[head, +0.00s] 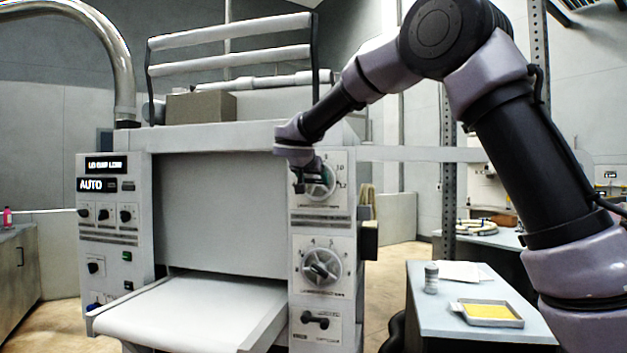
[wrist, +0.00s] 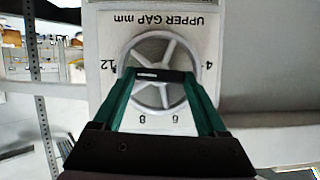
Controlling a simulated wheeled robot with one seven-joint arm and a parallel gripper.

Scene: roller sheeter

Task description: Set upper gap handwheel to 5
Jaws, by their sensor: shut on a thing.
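The upper gap handwheel (head: 326,182) is a pale spoked wheel on the upper right panel of the machine, partly hidden by my gripper (head: 300,178) in the head view. In the wrist view the handwheel (wrist: 168,49) appears upside down under an "UPPER GAP mm" label (wrist: 152,21). Around it I read 12 at the left, 8 and 6 below, and 4 at the right. The green fingers of my gripper (wrist: 160,75) reach over the wheel and are shut on it. A dark bar spans between the fingertips. I cannot tell which number the wheel is set to.
A second handwheel (head: 321,267) sits below on the same panel, with a small black handle (head: 315,319) under it. A white feed table (head: 195,308) juts out at the front left. A side table (head: 480,330) with a yellow-filled tray (head: 488,313) stands at the right.

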